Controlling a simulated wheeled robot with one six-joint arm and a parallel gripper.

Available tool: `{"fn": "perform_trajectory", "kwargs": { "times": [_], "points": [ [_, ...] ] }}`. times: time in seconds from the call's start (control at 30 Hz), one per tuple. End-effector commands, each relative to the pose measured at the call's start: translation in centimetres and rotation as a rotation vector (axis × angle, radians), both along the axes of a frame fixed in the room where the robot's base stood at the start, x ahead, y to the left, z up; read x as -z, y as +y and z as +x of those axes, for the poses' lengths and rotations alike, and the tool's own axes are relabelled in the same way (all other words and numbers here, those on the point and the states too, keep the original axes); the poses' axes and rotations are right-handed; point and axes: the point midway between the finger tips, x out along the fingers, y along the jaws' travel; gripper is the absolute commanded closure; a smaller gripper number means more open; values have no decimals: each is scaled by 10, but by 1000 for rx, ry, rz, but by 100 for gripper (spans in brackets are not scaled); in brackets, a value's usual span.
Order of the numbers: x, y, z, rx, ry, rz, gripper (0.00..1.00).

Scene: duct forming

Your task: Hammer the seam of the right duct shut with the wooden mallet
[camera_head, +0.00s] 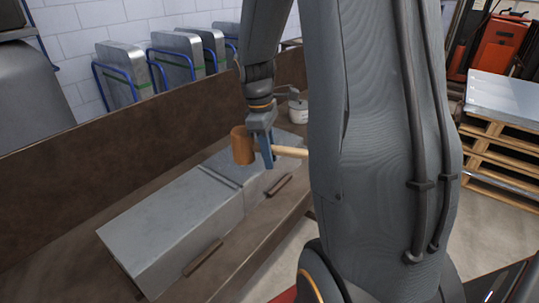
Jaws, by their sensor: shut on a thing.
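My gripper (266,158) is shut on the wooden mallet and holds it above the ducts on the bench. The mallet's brown head (242,146) is left of the fingers. Its pale handle (291,151) runs right and passes behind my arm. The right duct (256,186) is a grey sheet-metal box under and behind the mallet; the mallet and gripper hide part of its top. The left duct (165,228) is a longer grey box nearer the camera. A raised dark line crosses the metal near where the two meet. I cannot tell whether the mallet touches the duct.
The ducts lie on a brown bench (262,243) with a tall back panel (110,135). Dark bars lie along the ducts' front side. A whitish pot (298,111) stands behind the right duct. Metal sheets on a wooden pallet (500,152) stand at right. My arm blocks the centre right.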

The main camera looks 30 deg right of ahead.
Motion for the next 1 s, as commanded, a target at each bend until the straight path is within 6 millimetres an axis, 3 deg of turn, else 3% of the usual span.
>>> {"fn": "perform_trajectory", "kwargs": {
  "times": [0.27, 0.53, 1.0],
  "points": [
    [79, 0, 0, 1, 5, 2, 100],
    [59, 0, -1, 0, 0, 0, 100],
    [-8, 0, -1, 0, 0, 0, 100]
  ]
}}
